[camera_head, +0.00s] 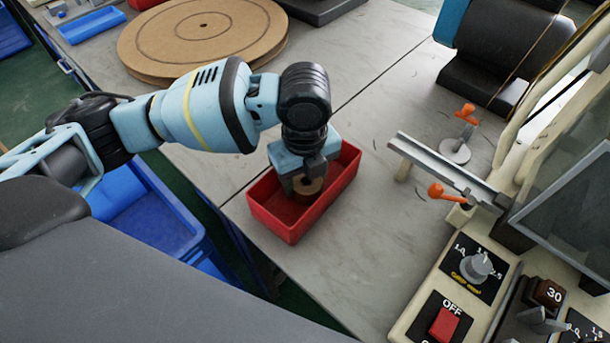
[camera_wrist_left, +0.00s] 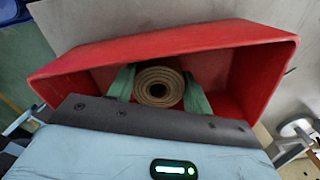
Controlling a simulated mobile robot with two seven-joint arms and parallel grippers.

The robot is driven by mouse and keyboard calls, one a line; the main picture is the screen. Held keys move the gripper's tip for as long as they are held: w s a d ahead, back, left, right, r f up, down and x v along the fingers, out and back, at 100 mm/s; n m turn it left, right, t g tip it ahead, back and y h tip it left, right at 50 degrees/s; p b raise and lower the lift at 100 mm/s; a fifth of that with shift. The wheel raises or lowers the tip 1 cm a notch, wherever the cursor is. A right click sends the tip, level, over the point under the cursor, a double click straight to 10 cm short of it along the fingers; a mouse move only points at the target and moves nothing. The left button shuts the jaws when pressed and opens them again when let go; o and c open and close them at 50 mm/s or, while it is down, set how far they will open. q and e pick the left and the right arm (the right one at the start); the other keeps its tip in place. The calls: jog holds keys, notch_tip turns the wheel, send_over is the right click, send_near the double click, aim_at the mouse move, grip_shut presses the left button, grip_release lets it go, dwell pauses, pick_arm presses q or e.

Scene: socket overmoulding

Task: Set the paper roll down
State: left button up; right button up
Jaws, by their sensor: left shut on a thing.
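The paper roll (camera_wrist_left: 158,86) is a brown rolled cylinder, seen end-on in the left wrist view between two greenish fingers. My left gripper (camera_head: 304,187) points down into the red bin (camera_head: 293,235) and is shut on the paper roll, which also shows in the head view (camera_head: 308,189). The roll is inside the bin's outline, near its middle. Whether its lower end touches the bin floor is hidden. The red bin also shows in the left wrist view (camera_wrist_left: 220,32), its walls around the fingers. My right gripper is not in view.
The bin stands on a grey table (camera_head: 370,250). A round brown cardboard disc (camera_head: 200,35) lies at the back left. A metal rail with orange-handled levers (camera_head: 440,170) and a control panel with a red switch (camera_head: 445,322) stand on the right. Blue crates (camera_head: 150,215) are below left.

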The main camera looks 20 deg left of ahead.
pick_arm(q)
jog(key=o, duration=1)
jog(key=shift+f, duration=0.1)
notch_tip(320, 180, up, 12)
jog(key=shift+r+p, duration=0.2)
jog(key=shift+p, duration=0.75)
